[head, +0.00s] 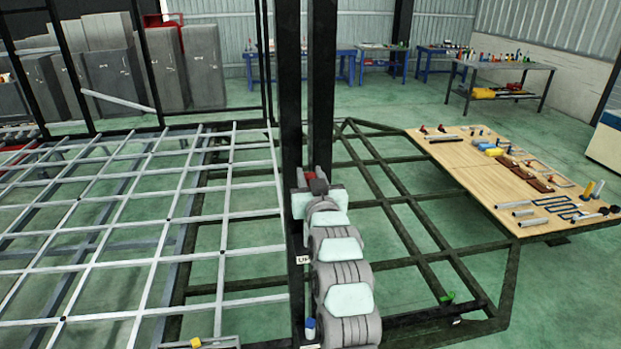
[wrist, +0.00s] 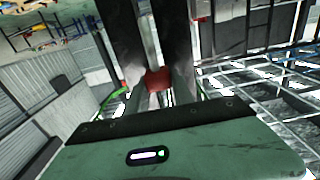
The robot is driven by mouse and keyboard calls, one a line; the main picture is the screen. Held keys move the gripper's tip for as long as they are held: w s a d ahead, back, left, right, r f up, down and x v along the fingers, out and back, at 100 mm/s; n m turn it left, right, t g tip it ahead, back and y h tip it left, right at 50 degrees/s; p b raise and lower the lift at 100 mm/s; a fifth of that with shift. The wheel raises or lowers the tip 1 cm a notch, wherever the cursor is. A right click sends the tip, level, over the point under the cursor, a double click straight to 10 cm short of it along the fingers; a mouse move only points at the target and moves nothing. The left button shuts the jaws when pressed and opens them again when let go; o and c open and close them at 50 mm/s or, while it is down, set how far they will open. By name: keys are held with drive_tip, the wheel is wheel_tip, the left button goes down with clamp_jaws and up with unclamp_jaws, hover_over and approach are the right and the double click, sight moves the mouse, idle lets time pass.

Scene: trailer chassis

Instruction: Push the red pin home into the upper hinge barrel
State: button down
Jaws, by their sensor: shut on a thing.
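My gripper (head: 312,182) is at the dark upright post (head: 290,90) in the middle of the head view, seen from behind. In the wrist view, my gripper (wrist: 160,90) is shut on the red pin (wrist: 157,77), which shows as a red block between the two grey fingers. A bit of red also shows at the fingers in the head view (head: 309,175). Two dark uprights stand just beyond the pin in the wrist view. The upper hinge barrel cannot be made out, and the pin's far end is hidden, so its depth cannot be told.
A light metal grid panel (head: 160,190) fills the left. The dark chassis frame (head: 390,200) lies to the right. A wooden board (head: 480,180) with tools and tubes is at the right. A green clamp (head: 447,298) sits on the frame. Workbenches stand far back.

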drive_tip(key=shift+b, duration=0.4)
drive_tip(key=shift+f+b, duration=1.35)
drive_tip(key=shift+f, duration=1.55)
drive_tip(key=shift+b, duration=0.85)
drive_tip(key=shift+f+b, duration=1.95)
drive_tip(key=shift+f, duration=1.6)
drive_tip(key=c, duration=1)
unclamp_jaws()
drive_tip(key=s, duration=0.3)
drive_tip(key=s+d, duration=0.1)
drive_tip(key=s, duration=0.3)
drive_tip(key=s+d+b, duration=0.1)
drive_tip(key=s, duration=0.2)
drive_tip(key=shift+s, duration=0.35)
